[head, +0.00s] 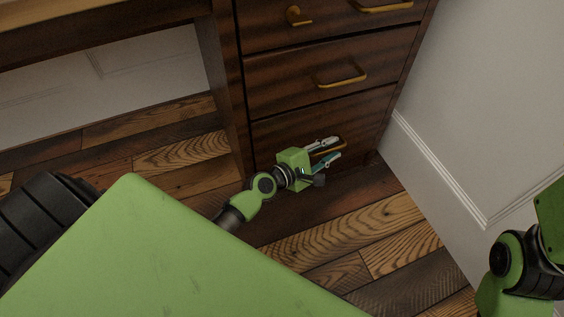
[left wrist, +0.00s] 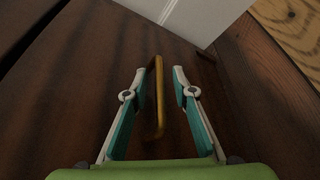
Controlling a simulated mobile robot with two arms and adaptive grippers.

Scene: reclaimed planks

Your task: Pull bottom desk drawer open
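The bottom desk drawer (head: 283,134) is dark wood and looks shut, flush with the drawers above it. Its brass bar handle (left wrist: 158,98) shows in the left wrist view between the two fingers of my left gripper (left wrist: 158,90), closer to the left finger. In the head view my left gripper (head: 330,151) is at the bottom drawer's front and partly hides the handle. The fingers are spread, with a gap between the right finger and the handle. My right gripper is not in view; only part of my right arm shows at the lower right.
The middle drawer (head: 290,80) with its brass handle (head: 341,77) and an upper drawer (head: 270,12) are above. A white wall (head: 490,90) with a baseboard stands close on the right. Bare plank floor (head: 340,238) lies before the desk.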

